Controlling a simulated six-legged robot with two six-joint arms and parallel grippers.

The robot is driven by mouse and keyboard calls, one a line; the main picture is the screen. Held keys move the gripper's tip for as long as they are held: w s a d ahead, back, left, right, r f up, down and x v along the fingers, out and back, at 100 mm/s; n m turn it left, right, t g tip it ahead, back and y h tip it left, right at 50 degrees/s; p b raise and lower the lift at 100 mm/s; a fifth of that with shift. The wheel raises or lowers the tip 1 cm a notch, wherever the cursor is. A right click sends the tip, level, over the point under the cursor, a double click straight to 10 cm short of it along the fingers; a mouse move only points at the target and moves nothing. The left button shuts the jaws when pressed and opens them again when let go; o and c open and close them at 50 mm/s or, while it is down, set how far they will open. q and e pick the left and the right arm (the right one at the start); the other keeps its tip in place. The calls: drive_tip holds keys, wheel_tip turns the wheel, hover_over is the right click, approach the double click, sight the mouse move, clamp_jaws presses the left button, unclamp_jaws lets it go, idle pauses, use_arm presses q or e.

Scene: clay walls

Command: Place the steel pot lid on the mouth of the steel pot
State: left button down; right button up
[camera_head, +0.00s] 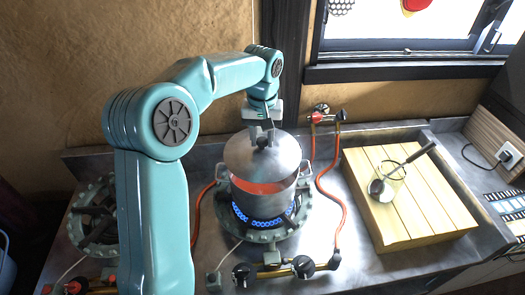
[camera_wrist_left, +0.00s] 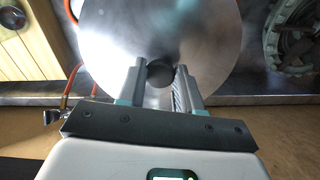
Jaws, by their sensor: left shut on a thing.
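The steel pot lid (camera_head: 262,155) is a round, shiny disc with a dark knob. My left gripper (camera_head: 264,136) is shut on the lid's knob. In the left wrist view the gripper's fingers (camera_wrist_left: 160,85) stand on both sides of the dark knob, and the lid (camera_wrist_left: 205,40) fills the upper middle. The steel pot (camera_head: 259,204) stands on the lit burner, with orange-red contents showing at its front below the lid's edge. The lid is over the rear part of the pot's mouth, raised at least at the front. Its rear edge against the rim is hidden. My right gripper is not in view.
Blue flames burn under the pot on the burner (camera_head: 290,228). A second, unlit burner (camera_head: 92,222) is at the left. Red hoses (camera_head: 329,190) run beside the pot. A wooden board (camera_head: 420,213) at the right carries a glass (camera_head: 391,172) and a ladle (camera_head: 419,152).

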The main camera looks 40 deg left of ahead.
sight(264, 150)
use_arm(q)
drive_tip(key=f, duration=0.2)
drive_tip(key=w+f, duration=0.1)
drive_tip(key=f, duration=0.1)
drive_tip(key=shift+f, duration=0.4)
drive_tip(key=shift+s+f, duration=0.2)
drive_tip(key=shift+f, duration=0.1)
drive_tip(key=shift+s+a, duration=0.15)
drive_tip(key=shift+a, duration=0.05)
drive_tip(key=shift+d+f, duration=0.1)
drive_tip(key=c, duration=1.1)
unclamp_jaws()
drive_tip(key=shift+w+d+f, duration=0.1)
drive_tip(key=shift+w, duration=0.15)
drive_tip(key=o, duration=0.3)
drive_tip(key=shift+o, duration=0.2)
drive_tip(key=shift+s, duration=0.2)
drive_tip(key=shift+w+r, duration=0.15)
drive_tip(key=shift+r, duration=0.1)
wheel_tip(264, 150, up, 11)
drive_tip(key=shift+w, duration=0.1)
drive_tip(key=shift+s+r, duration=0.25)
drive_tip(key=shift+r, duration=0.2)
drive_tip(key=shift+w, duration=0.15)
